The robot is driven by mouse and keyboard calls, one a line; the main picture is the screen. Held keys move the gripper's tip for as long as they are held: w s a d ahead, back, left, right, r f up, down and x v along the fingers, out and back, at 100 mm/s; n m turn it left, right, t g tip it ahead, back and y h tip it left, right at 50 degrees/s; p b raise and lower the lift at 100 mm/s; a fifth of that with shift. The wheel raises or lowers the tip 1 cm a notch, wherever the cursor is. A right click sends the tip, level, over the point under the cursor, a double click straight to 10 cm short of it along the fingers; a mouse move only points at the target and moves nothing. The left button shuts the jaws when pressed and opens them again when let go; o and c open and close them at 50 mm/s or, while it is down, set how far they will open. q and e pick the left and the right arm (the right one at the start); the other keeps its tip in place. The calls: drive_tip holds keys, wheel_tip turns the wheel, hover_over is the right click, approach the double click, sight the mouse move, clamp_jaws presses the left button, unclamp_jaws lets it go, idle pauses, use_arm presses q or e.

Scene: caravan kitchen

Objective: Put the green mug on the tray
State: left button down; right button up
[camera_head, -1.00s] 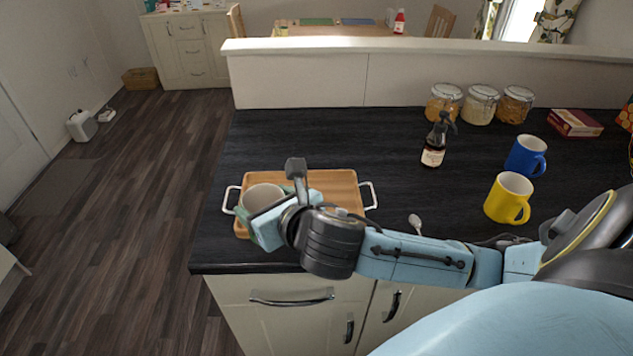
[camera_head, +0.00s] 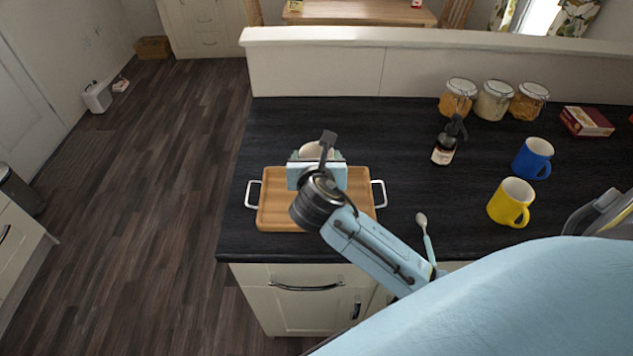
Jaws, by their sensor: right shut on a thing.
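The green mug (camera_head: 311,151) is mostly hidden behind my right gripper (camera_head: 318,164); its pale inside and rim and a little green beside the jaws show. My right gripper is shut on the mug, at the far edge of the wooden tray (camera_head: 276,205). The mug looks upright. I cannot tell whether its base touches the tray or is held above or just beyond it. The tray lies flat on the dark worktop, with a white handle at each end; my wrist covers part of its middle. My left gripper is out of view.
A yellow mug (camera_head: 507,204), a blue mug (camera_head: 533,158) and a dark bottle (camera_head: 446,143) stand to the right. A spoon (camera_head: 425,232) lies right of the tray. Glass jars (camera_head: 493,101) and a red box (camera_head: 586,121) stand farther back. The worktop behind the tray is clear.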

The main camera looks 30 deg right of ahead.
drive_tip(key=shift+f+b, duration=0.5)
drive_tip(key=shift+f, duration=2.5)
drive_tip(key=o, duration=1.2)
drive_tip(key=shift+f, duration=0.15)
drive_tip(key=shift+c, duration=0.2)
drive_tip(key=shift+r, duration=0.2)
drive_tip(key=v, duration=1.2)
drive_tip(key=shift+p, duration=0.45)
